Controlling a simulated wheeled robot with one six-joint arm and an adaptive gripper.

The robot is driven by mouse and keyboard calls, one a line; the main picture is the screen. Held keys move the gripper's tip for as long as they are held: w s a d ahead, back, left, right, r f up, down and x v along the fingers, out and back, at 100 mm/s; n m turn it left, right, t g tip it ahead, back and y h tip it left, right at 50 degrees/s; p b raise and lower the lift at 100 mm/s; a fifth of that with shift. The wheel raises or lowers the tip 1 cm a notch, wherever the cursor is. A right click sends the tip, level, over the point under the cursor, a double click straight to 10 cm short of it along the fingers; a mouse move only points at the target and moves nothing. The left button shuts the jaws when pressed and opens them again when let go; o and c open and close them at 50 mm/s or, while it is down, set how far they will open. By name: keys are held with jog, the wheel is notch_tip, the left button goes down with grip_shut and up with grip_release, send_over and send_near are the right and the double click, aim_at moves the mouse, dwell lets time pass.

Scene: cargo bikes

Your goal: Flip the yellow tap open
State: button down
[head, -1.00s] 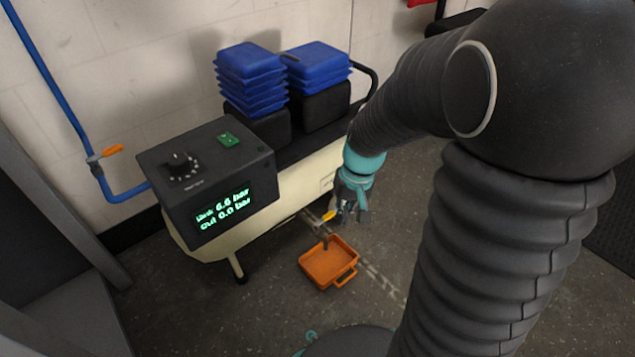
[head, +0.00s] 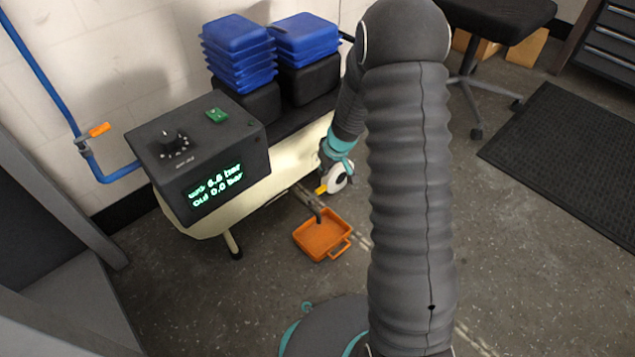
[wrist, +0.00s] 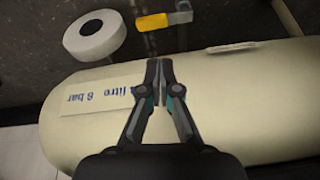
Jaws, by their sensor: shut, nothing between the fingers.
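My gripper (wrist: 159,62) is shut and empty over the tank's side. Its tips point toward the tap, and a gap shows between them and the lever. In the head view my gripper (head: 325,172) is small and partly hidden beside the tank, close to the tap.
A white wheel (wrist: 95,37) is left of the tap in the wrist view. An orange tray (head: 322,233) sits on the floor below. A dark control box (head: 200,150) and blue stacked lids (head: 238,50) top the tank. Another tap, orange-handled (head: 99,129), is on the blue wall pipe.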

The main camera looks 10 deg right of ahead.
aim_at(317, 193)
jog(key=shift+w+d+n, duration=0.2)
jog(key=shift+n, duration=0.5)
jog(key=b+x, duration=0.2)
jog(key=x, duration=0.8)
dwell(0.3)
